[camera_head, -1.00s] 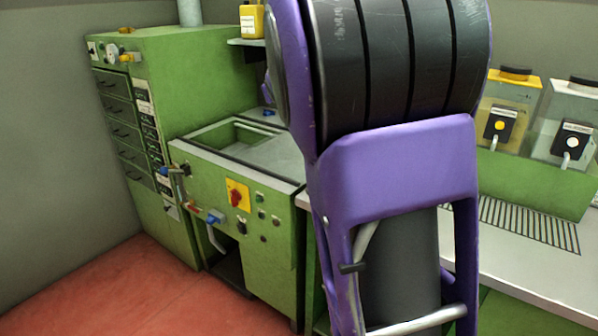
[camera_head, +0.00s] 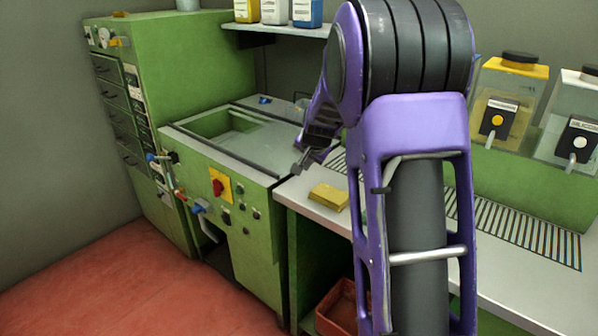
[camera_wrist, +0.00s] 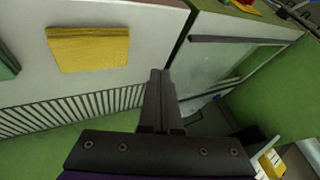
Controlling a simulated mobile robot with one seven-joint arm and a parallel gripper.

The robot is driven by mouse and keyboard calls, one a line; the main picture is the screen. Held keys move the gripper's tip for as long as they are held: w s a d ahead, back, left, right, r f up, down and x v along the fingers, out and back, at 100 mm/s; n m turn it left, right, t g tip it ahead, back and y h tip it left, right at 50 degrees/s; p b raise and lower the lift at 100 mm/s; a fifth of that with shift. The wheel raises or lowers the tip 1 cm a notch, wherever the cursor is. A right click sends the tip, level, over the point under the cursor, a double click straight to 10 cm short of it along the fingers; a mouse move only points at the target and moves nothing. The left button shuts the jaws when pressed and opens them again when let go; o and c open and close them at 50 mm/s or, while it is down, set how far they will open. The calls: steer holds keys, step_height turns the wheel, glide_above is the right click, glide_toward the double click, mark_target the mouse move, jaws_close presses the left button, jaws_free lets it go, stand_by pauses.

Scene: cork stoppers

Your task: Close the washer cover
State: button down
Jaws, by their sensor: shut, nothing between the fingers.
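The green washer (camera_head: 250,235) stands left of the counter, with knobs and a red switch on its front. Its grey cover (camera_head: 262,143) lies over the right part of the top; an open basin (camera_head: 212,123) shows at the left. In the wrist view the pale cover (camera_wrist: 215,58) has a dark bar (camera_wrist: 235,40) along one edge. My gripper (camera_head: 297,170) is near the washer's right edge, above where it meets the counter. In the wrist view my gripper (camera_wrist: 160,75) is shut and empty, its fingertips near the cover's corner. I cannot tell whether they touch.
A yellow block (camera_head: 328,197) lies on the white counter (camera_head: 315,215) just right of my gripper. A slotted grille (camera_head: 520,238) and clear dispensers (camera_head: 505,105) are further right. Bottles (camera_head: 273,10) stand on a shelf above. A red bin (camera_head: 340,305) sits below the counter.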

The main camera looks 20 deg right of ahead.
steer(key=b, duration=0.1)
glide_toward(290, 181)
steer(key=d+f, duration=0.1)
steer(key=w+d+f, duration=0.1)
steer(key=f, duration=0.1)
steer(key=w+f, duration=0.1)
steer(key=shift+d+f, duration=0.3)
steer(key=shift+d, duration=0.1)
steer(key=w+a, duration=0.1)
steer(key=w, duration=0.2)
steer(key=shift+a, duration=0.4)
steer(key=shift+w+a, duration=0.2)
steer(key=shift+w, duration=0.05)
steer(key=shift+w, duration=0.15)
